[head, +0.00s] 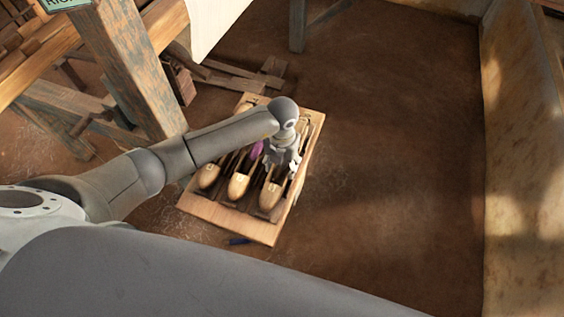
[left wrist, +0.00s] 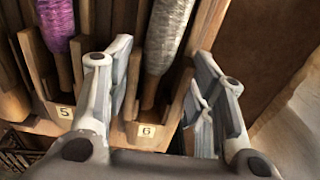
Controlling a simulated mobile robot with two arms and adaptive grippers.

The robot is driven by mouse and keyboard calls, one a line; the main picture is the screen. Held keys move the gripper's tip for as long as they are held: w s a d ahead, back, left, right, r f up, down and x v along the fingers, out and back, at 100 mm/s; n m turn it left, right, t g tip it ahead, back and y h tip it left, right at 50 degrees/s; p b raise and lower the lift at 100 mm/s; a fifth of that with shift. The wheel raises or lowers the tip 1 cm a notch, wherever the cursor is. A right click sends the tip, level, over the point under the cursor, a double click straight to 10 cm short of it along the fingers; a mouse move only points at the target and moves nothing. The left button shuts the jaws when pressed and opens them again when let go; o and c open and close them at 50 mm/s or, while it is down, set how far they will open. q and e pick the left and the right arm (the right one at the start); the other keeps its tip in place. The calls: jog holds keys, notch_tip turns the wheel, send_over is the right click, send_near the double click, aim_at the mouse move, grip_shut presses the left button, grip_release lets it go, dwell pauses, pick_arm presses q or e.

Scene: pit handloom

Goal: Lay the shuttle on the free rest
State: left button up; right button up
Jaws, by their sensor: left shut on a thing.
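The rack (head: 229,222) is a light wooden tray on the floor with several side-by-side rests and boat-shaped shuttles in it. My left gripper (head: 283,165) is low over its right side, shut on the rightmost shuttle (head: 270,197). In the left wrist view, this shuttle carries grey yarn (left wrist: 167,38) and lies between the fingers, in line with the label 6 (left wrist: 146,131). I cannot tell whether it bears fully on the rest. A purple-yarn shuttle (left wrist: 58,25) lies to the left by the label 5 (left wrist: 65,112). My right gripper is out of view.
The blue-grey loom post (head: 130,70) stands left of the rack, with loose timber (head: 235,75) behind it. A small blue item (head: 240,241) lies in front. The brown floor to the right is clear up to a pale wall (head: 510,180).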

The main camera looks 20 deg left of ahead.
pick_arm(q)
jog(key=shift+f, duration=0.25)
jog(key=o, duration=1.3)
jog(key=shift+r+p, duration=3.1)
jog(key=shift+r, duration=0.95)
jog(key=shift+s+f, duration=0.1)
jog(key=shift+s, duration=0.05)
